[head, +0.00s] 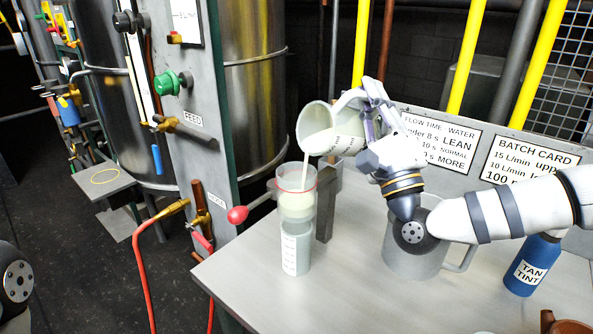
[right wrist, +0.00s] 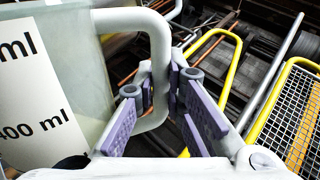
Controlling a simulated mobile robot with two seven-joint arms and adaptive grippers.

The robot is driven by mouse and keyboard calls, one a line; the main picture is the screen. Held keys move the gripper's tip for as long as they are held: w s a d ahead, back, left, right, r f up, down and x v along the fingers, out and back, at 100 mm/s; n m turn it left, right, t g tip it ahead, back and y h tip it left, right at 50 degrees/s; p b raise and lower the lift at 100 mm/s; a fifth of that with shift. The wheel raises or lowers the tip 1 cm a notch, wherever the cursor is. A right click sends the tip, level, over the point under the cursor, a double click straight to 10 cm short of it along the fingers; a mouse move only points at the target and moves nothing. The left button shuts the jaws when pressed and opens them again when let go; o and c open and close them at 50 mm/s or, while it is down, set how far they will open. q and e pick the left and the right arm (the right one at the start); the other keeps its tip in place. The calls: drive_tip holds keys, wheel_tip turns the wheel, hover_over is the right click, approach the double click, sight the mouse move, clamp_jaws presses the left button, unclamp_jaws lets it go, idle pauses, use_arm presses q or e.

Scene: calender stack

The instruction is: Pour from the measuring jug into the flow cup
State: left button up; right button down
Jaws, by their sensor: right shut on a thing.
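The measuring jug (head: 318,128) is tilted to the left in the head view, and a pale stream runs from its lip down into the flow cup (head: 297,203). My right gripper (head: 362,97) is shut on the jug's handle; the right wrist view shows the handle (right wrist: 160,75) between the purple finger pads. The jug's side with its ml scale (right wrist: 35,95) fills the left of that view. The flow cup is clear with a red rim line and holds pale liquid. My left gripper is not in view.
A grey bucket-like mug (head: 415,258) stands behind my right forearm, with a blue TAN TINT bottle (head: 532,265) to its right. A red ball-ended lever (head: 238,214) sticks out left of the cup.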

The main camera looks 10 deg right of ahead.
sight(362, 96)
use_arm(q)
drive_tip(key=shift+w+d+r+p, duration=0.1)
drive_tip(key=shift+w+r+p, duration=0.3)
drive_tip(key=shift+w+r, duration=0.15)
use_arm(e)
drive_tip(key=shift+s+a+r+n+y, duration=0.25)
drive_tip(key=shift+a+n+y, duration=0.2)
drive_tip(key=shift+n+y, duration=0.3)
drive_tip(key=shift+s+a+r+n+y, duration=0.15)
drive_tip(key=shift+a+r+n+y, duration=0.25)
drive_tip(key=shift+n+y, duration=0.3)
drive_tip(key=shift+s+a+r+n+y, duration=0.25)
drive_tip(key=shift+a+n+y, duration=0.25)
drive_tip(key=shift+n+y, duration=0.25)
idle(0.8)
